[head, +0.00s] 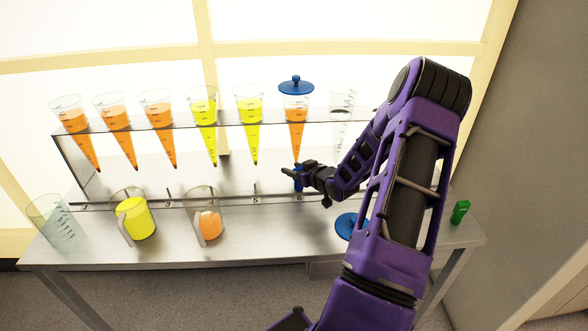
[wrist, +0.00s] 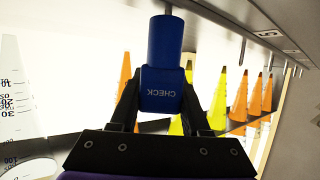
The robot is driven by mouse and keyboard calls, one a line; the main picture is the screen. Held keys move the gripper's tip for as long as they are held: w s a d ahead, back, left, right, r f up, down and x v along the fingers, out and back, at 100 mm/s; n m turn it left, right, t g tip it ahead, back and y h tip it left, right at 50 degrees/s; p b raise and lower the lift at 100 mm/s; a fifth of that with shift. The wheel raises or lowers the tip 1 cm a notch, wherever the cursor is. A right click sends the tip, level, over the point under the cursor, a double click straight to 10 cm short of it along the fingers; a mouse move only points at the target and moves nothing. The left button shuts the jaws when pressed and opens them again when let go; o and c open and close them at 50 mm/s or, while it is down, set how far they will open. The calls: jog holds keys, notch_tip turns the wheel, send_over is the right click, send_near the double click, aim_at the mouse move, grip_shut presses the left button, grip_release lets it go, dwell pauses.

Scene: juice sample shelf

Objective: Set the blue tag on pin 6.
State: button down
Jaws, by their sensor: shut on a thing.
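The blue tag (wrist: 165,45) reads CHECK and sits between the two fingers of my gripper (wrist: 161,88) in the wrist view. My gripper is shut on it. A short grey pin end (wrist: 168,9) shows right at the tag's far end, in line with it. I cannot tell how far the tag is on that pin. In the head view the blue tag (head: 298,183) is at my gripper (head: 299,174), in front of the rail, below the sixth cone from the left. My gripper hides part of the tag and the rail there.
The rail (head: 130,202) with small pins runs along the bench. Several cones hang in the shelf (head: 65,130); the sixth wears a blue lid (head: 296,87). Jugs (head: 132,216) (head: 208,224) and an empty beaker (head: 57,222) stand left. A blue disc (head: 347,226) and green tag (head: 460,211) lie right.

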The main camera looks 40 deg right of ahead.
jog(key=shift+c, duration=1.5)
grip_release()
jog(key=shift+s, duration=0.1)
jog(key=p+v, duration=0.2)
jog(key=v, duration=1.5)
jog(key=shift+p, duration=0.3)
jog(key=shift+a+r, duration=0.1)
